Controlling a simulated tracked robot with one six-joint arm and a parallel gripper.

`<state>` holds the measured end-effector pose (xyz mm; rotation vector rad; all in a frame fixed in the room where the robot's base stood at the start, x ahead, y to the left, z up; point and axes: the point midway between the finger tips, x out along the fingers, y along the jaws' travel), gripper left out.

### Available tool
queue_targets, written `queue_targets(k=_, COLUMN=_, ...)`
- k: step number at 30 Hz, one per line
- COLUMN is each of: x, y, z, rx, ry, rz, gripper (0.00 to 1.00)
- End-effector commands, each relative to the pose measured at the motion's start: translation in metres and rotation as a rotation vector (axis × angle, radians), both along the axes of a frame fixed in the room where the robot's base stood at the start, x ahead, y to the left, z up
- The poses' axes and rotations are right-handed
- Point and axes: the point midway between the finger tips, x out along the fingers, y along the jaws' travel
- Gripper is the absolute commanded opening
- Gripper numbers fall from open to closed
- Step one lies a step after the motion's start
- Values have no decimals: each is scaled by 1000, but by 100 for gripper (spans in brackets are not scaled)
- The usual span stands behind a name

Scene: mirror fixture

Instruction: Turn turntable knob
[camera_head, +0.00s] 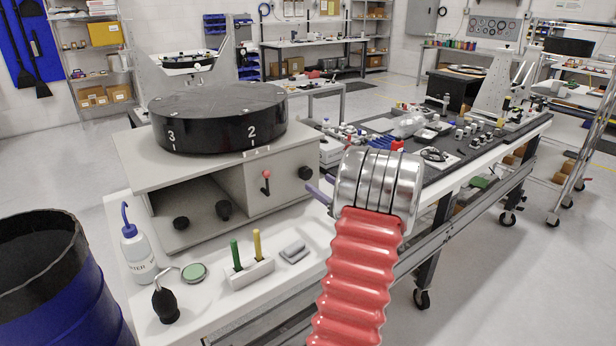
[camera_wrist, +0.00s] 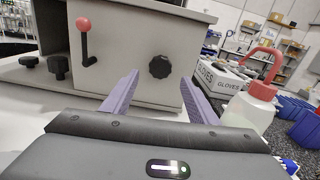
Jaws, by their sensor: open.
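The turntable (camera_head: 219,118) is a black disc marked 3 and 2, on top of a grey housing (camera_head: 285,196). A black lobed knob (camera_head: 305,173) sits at the right of the housing's front panel, and it also shows in the wrist view (camera_wrist: 159,67). A red-balled lever (camera_head: 266,182) is left of it; the wrist view shows the lever too (camera_wrist: 84,40). My gripper (camera_wrist: 159,80) is open, with its two purple fingers apart and pointing at the panel. The knob appears between the fingertips, slightly beyond them. I see no contact.
A wash bottle (camera_head: 138,245) and a holder with green and yellow handles (camera_head: 250,273) stand in front. In the wrist view a red-capped bottle (camera_wrist: 252,100) and a gloves box (camera_wrist: 222,80) stand at the right.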

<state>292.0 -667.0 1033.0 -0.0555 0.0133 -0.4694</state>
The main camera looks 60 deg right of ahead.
Motion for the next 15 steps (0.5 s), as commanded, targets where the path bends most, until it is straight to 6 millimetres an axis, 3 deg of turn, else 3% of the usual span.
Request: queue_targets(k=15, x=63, y=-33, z=0, rx=0, ry=0, rz=-1, gripper=54)
